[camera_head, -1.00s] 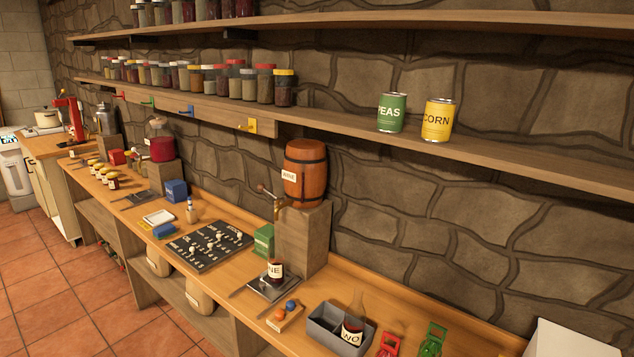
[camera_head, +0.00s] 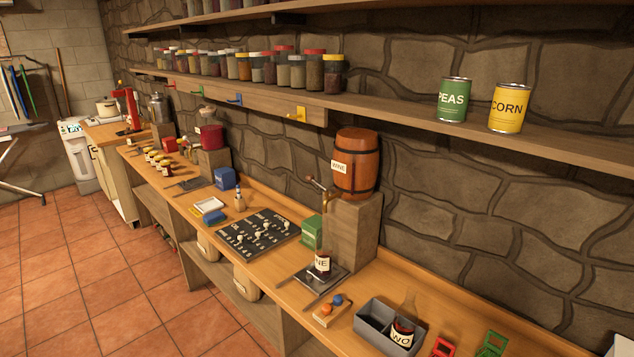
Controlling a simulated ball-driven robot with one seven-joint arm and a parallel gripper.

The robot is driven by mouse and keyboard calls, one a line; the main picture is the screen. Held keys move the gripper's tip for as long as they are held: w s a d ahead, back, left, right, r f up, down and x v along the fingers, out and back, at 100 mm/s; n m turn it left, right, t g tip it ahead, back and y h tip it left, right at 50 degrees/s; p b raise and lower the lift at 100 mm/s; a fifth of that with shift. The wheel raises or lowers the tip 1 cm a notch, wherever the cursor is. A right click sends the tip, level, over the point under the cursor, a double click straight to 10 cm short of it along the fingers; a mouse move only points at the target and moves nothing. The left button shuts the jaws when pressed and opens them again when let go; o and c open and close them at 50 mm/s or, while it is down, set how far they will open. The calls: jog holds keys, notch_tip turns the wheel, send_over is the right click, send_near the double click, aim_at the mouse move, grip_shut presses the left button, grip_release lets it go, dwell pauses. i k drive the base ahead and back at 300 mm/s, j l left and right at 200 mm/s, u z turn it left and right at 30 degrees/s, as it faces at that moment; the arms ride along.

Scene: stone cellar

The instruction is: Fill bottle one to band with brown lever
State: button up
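A brown wooden barrel (camera_head: 357,162) labelled "WINE" sits on a wooden block (camera_head: 352,232) at the back of the bench. A tap with a brownish lever (camera_head: 318,186) sticks out from its left side. A dark bottle with a white label reading "NE" (camera_head: 322,264) stands upright on a dark plate (camera_head: 320,279) below the tap; its fill level and any band cannot be made out. A second bottle labelled "WO" (camera_head: 402,333) leans in a grey two-part bin (camera_head: 375,320). My gripper is not in view.
A small wooden block with orange and blue balls (camera_head: 332,308) lies in front of the plate. A green box (camera_head: 312,232) and black lettered board (camera_head: 255,234) are to the left. Red (camera_head: 443,347) and green (camera_head: 492,344) clamp-like things stand right. The tiled floor (camera_head: 120,290) is clear.

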aim_at(310, 177)
jog(key=i+u, duration=0.25)
jog(key=i, duration=2.35)
